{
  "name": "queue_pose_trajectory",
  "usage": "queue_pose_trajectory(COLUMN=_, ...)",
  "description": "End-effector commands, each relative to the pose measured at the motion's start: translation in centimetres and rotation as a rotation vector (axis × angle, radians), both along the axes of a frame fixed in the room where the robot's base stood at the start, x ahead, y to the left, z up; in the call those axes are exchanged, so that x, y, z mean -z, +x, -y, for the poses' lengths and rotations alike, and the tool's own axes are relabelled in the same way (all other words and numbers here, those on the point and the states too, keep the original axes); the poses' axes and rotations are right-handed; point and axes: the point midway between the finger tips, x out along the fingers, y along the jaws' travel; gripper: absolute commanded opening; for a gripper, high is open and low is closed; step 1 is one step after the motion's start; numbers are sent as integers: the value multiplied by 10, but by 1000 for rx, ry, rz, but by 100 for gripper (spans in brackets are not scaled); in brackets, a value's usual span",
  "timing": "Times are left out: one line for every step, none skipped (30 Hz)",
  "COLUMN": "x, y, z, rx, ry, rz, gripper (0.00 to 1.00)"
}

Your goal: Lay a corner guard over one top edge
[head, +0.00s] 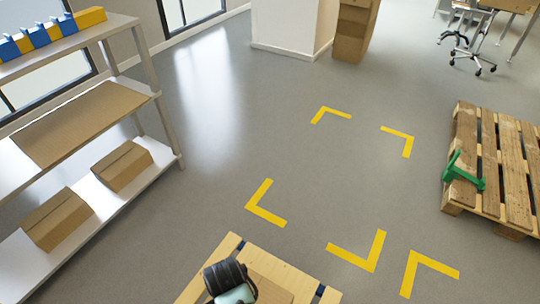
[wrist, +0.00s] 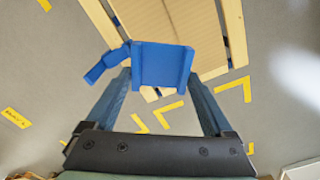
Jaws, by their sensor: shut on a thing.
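My gripper (wrist: 160,78) is shut on a blue corner guard (wrist: 163,62), an angled piece held between the two fingertips in the wrist view. Beyond it is a pale wooden load with slatted edges (wrist: 100,20), which also shows at the bottom of the head view (head: 210,264). The guard overlaps the load's near end in the wrist view; I cannot tell whether they touch. A blue strap-like piece (wrist: 107,63) sticks out just left of the guard. In the head view my arm hides the gripper and guard.
A wooden pallet (head: 465,140) with a green tool (head: 462,172) stands at right. Yellow corner marks (head: 265,205) lie on clear grey floor.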

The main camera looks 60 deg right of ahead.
Motion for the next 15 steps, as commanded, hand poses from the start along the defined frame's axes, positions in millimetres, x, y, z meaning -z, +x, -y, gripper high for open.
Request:
queue_pose_trajectory(x=36, y=-14, z=6, rx=128, ry=1, rz=-1, gripper=31)
queue_pose_trajectory(x=47, y=-20, z=9, rx=208, ry=3, rz=1, gripper=31)
queue_pose_trajectory(x=61, y=-29, z=12, rx=313, ry=3, rz=2, gripper=31)
queue_pose_trajectory(x=71, y=-36, z=14, rx=389, ry=4, rz=3, gripper=31)
queue_pose_trajectory(x=81, y=-42, z=16, rx=464, ry=5, rz=4, gripper=31)
queue_pose_trajectory(x=92, y=-50, z=19, rx=557, ry=5, rz=6, gripper=31)
queue_pose_trajectory(x=100, y=-55, z=20, rx=622, ry=6, rz=6, gripper=31)
queue_pose_trajectory(x=107, y=-60, z=21, rx=682, ry=8, rz=8, gripper=31)
queue_pose_trajectory(x=116, y=-66, z=22, rx=756, ry=9, rz=8, gripper=31)
queue_pose_trajectory(x=121, y=-69, z=22, rx=806, ry=11, rz=10, gripper=31)
queue_pose_trajectory(x=125, y=-73, z=23, rx=850, ry=11, rz=11, gripper=31)
queue_pose_trajectory(x=131, y=-77, z=23, rx=900, ry=12, rz=12, gripper=31)
queue_pose_trajectory(x=134, y=-79, z=24, rx=932, ry=13, rz=11, gripper=31)
queue_pose_trajectory(x=136, y=-81, z=24, rx=959, ry=13, rz=12, gripper=31)
queue_pose_trajectory(x=138, y=-83, z=24, rx=988, ry=13, rz=13, gripper=31)
